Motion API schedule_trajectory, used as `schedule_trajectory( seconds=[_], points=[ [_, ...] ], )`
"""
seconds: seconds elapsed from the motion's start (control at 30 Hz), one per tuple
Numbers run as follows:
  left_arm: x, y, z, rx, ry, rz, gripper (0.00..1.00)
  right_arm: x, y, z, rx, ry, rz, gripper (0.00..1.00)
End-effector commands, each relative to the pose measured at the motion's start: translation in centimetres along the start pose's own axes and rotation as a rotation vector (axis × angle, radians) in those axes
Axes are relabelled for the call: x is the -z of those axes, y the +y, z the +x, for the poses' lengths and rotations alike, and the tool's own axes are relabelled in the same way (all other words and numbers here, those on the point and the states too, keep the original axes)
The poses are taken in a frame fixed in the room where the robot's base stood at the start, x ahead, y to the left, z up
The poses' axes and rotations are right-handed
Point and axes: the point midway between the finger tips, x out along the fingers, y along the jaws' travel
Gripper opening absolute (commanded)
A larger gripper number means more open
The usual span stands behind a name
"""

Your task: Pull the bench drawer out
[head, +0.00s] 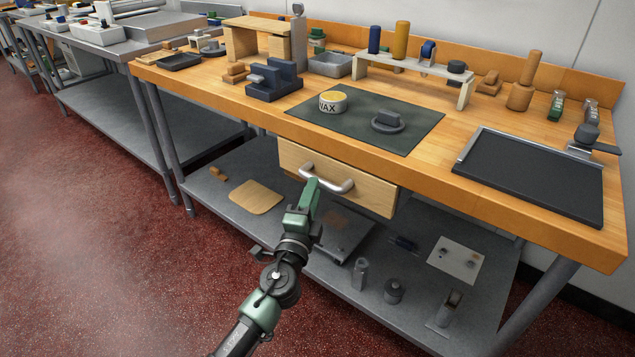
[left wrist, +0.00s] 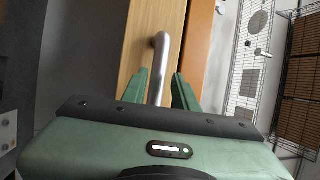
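The bench drawer (head: 368,194) has a pale wooden front and hangs under the wooden bench top; it looks shut or nearly so. Its grey metal bar handle (head: 345,186) is fixed across the front. My left gripper (head: 312,184) reaches the left part of the handle from the front. In the left wrist view, the handle (left wrist: 161,62) runs between the two green fingers of my left gripper (left wrist: 160,76), which are apart with small gaps beside the bar. The drawer front (left wrist: 145,25) fills the space behind it. My right gripper is not in view.
The bench top (head: 240,98) holds a dark mat (head: 350,133) with a wax tin (head: 333,102), and a black tray (head: 530,175) at right. A grey lower shelf (head: 400,265) below the drawer carries several small items. Red floor is clear in front.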

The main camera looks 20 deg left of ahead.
Motion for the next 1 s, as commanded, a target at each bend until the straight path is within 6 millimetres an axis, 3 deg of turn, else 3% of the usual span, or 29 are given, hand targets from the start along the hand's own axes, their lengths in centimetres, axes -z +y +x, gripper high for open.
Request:
schedule_trajectory(
  seconds=[0.1, 0.3, 0.63, 0.73, 1.0],
  points=[
    [0.0, -0.1, 2.1, 0.001, 0.000, -0.001, 0.29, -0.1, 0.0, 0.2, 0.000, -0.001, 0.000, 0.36],
    [0.0, 0.1, 4.2, -0.002, 0.000, -0.001, 0.29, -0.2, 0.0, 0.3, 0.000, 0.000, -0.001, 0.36],
    [0.0, 0.1, 4.5, -0.003, 0.000, -0.003, 0.29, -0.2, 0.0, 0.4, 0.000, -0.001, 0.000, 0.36],
    [0.0, 0.1, 4.5, -0.003, 0.000, -0.003, 0.01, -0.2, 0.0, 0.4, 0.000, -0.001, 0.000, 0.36],
    [0.0, 0.1, 4.5, -0.003, 0.000, -0.003, 0.00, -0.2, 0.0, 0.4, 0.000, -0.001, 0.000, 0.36]
  ],
)
